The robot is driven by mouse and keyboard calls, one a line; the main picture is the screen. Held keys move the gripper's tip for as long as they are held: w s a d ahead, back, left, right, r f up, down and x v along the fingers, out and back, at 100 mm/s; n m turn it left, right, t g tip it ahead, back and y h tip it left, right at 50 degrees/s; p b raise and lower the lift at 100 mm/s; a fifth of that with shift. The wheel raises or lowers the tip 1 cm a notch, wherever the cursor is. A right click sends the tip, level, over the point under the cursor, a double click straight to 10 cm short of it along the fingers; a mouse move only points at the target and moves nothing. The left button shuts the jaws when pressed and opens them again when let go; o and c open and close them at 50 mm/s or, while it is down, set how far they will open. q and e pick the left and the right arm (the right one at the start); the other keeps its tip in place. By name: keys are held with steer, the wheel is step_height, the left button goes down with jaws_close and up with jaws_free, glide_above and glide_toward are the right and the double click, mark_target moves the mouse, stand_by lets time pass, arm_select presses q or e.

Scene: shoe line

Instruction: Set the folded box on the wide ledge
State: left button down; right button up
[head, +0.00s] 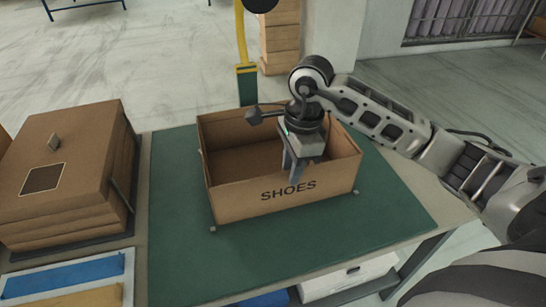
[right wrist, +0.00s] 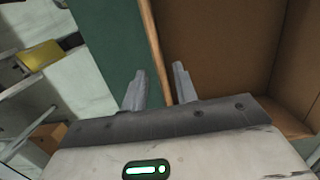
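The folded box (head: 235,202) is an open cardboard box marked SHOES, upright on a green mat on the table. My right gripper (head: 295,172) points down at its front wall, near the lettering. In the right wrist view the open fingers (right wrist: 156,85) stand on either side of a box wall (right wrist: 152,45), one over the mat and one over the inside. Gaps show between fingers and wall, so no grip is visible. The box inside looks empty. I cannot pick out the wide ledge. My left gripper is out of view.
A closed stack of brown cardboard (head: 65,170) stands left of the mat (head: 315,243). Blue and yellow panels (head: 65,272) lie in front of it. A yellow post (head: 241,45) and stacked boxes (head: 280,40) stand behind. The mat's front is clear. A white bin (head: 350,278) is below the table.

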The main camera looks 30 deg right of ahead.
steer(key=shift+a+f, duration=0.15)
steer(key=shift+f, duration=1.2)
jaws_close()
steer(key=shift+r, duration=0.1)
